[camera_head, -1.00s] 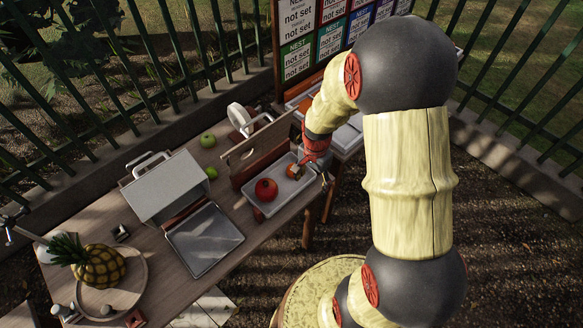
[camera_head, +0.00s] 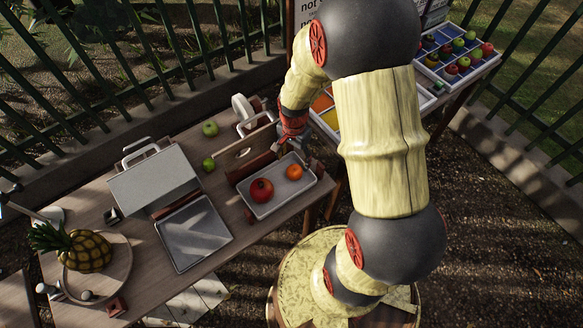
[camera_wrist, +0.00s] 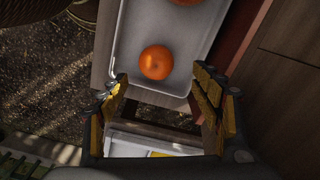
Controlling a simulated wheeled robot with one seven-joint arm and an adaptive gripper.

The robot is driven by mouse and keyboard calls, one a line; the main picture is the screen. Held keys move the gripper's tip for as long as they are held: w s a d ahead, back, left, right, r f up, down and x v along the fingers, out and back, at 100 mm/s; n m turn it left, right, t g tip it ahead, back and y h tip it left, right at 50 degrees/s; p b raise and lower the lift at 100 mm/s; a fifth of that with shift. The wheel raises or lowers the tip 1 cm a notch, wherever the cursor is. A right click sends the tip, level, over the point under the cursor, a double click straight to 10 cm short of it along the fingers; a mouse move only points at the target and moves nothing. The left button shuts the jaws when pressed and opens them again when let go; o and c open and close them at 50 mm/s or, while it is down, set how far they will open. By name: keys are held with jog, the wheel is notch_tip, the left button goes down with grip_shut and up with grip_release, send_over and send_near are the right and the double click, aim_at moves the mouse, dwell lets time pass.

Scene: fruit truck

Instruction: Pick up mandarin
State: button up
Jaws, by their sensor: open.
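The mandarin (camera_head: 295,172) is a small orange fruit lying in the right part of a shallow grey tray (camera_head: 268,210). A larger red fruit (camera_head: 262,190) lies to its left in the same tray. My gripper (camera_head: 291,143) is behind the mandarin in the head view, near the tray's back edge, with its fingertips hard to make out. In the wrist view my gripper (camera_wrist: 162,84) is open and empty. The mandarin (camera_wrist: 156,62) shows whole, just beyond the gap between the fingertips and apart from them.
A wooden holder (camera_head: 245,150) stands along the tray's back edge. A grey scale-like device (camera_head: 155,185), two green apples (camera_head: 210,128) and a pineapple (camera_head: 85,251) are further left. A sectioned fruit crate (camera_head: 455,52) stands at the back right.

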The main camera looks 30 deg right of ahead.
aim_at(295, 169)
jog(key=f, duration=0.2)
jog(key=f+b, duration=0.1)
jog(key=f, duration=0.4)
jog(key=shift+s+b, duration=0.3)
jog(key=shift+b, duration=0.1)
jog(key=shift+c, duration=0.4)
jog(key=c, duration=1.3)
